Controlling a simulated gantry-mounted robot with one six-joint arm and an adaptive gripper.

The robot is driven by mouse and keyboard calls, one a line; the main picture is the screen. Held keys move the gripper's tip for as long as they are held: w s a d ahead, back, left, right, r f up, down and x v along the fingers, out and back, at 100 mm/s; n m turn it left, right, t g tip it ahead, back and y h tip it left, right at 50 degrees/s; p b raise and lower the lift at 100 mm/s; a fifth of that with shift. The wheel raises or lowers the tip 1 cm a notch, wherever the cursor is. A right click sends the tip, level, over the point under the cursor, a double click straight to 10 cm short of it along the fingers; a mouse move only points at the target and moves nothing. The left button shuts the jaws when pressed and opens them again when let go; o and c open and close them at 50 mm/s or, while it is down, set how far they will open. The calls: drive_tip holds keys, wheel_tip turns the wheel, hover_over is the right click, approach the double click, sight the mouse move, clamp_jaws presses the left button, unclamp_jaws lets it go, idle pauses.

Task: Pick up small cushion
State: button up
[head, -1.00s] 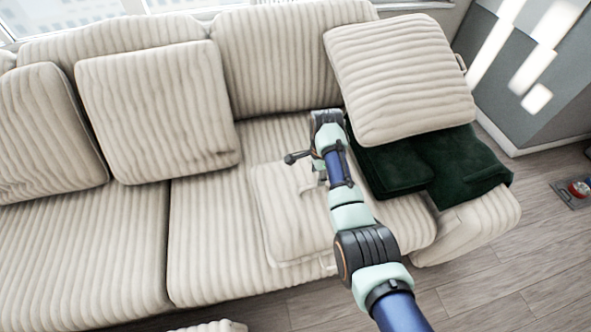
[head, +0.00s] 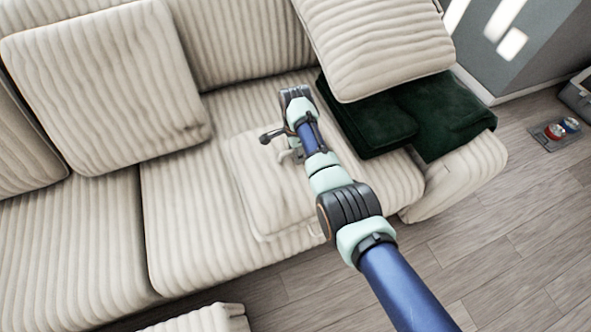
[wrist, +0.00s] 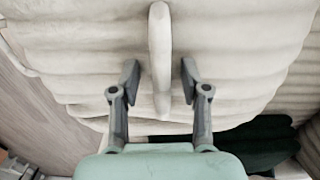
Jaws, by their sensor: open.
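The small cushion (head: 262,205) is pale, ribbed and flat. It lies on the sofa seat in the head view, partly covered by my arm. In the wrist view the pale ribbed cushion (wrist: 90,60) fills much of the picture, with a raised strap-like handle (wrist: 159,50) standing out from it. My gripper (wrist: 159,76) is open, with one finger on each side of the handle and a gap to it on both sides.
Large back cushions (head: 105,85) lean along the sofa (head: 195,215). Another large cushion (head: 375,45) lies tilted above a dark green cloth (head: 450,115) at the right. A small tray with red and blue items (head: 555,133) is on the floor (head: 470,235), which is mostly clear.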

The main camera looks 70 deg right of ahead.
drive_tip(key=shift+d+r, duration=0.1)
drive_tip(key=shift+r, duration=0.05)
drive_tip(key=shift+f, duration=0.25)
idle(0.3)
clamp_jaws()
